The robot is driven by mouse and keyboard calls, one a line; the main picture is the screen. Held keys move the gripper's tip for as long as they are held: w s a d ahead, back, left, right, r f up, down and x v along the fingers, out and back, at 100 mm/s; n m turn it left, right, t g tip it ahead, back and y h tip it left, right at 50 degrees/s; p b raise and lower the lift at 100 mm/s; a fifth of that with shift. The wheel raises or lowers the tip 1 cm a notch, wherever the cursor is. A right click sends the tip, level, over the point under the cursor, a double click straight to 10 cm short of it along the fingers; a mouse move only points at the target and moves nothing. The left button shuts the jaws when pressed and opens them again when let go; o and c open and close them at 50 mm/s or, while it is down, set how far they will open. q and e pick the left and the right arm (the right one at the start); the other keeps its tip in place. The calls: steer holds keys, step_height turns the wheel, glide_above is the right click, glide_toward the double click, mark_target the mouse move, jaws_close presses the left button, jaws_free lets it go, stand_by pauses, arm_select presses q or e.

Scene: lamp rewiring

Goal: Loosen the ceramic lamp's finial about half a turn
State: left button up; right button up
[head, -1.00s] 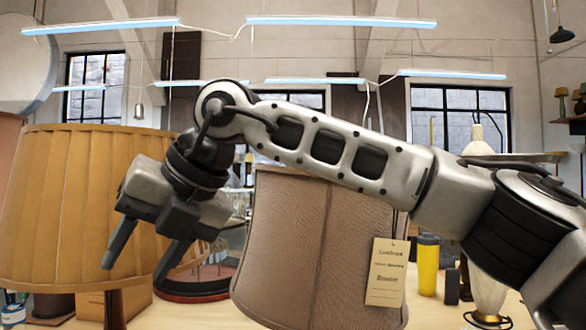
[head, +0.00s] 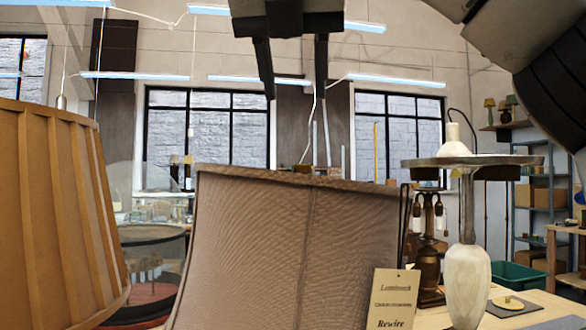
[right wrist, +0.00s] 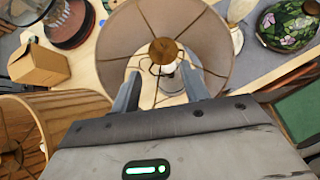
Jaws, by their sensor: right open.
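A brown fabric lampshade (head: 255,250) with a paper tag (head: 391,300) fills the middle of the head view; its lamp base is hidden there. The right wrist view looks down into this shade (right wrist: 118,40), with thin spokes meeting at a round coppery piece (right wrist: 163,50) at its centre, apparently the finial area. A pale body shows partly beneath it. My right gripper (head: 296,97) points down above the shade, open and empty, its fingers apart. In the right wrist view the gripper (right wrist: 160,80) has its fingers either side of the centre, short of the coppery piece.
A pleated tan shade (head: 55,215) stands close on the left. To the right are a pale lamp base (head: 466,285) under a wide disc (head: 472,161) and a dark lamp (head: 427,255). A green bin (head: 517,277) is behind. A cardboard box (right wrist: 38,65) shows in the right wrist view.

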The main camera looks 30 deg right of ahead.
mark_target(302, 167)
steer(key=x, duration=1.4)
steer(key=shift+f, duration=0.3)
jaws_close()
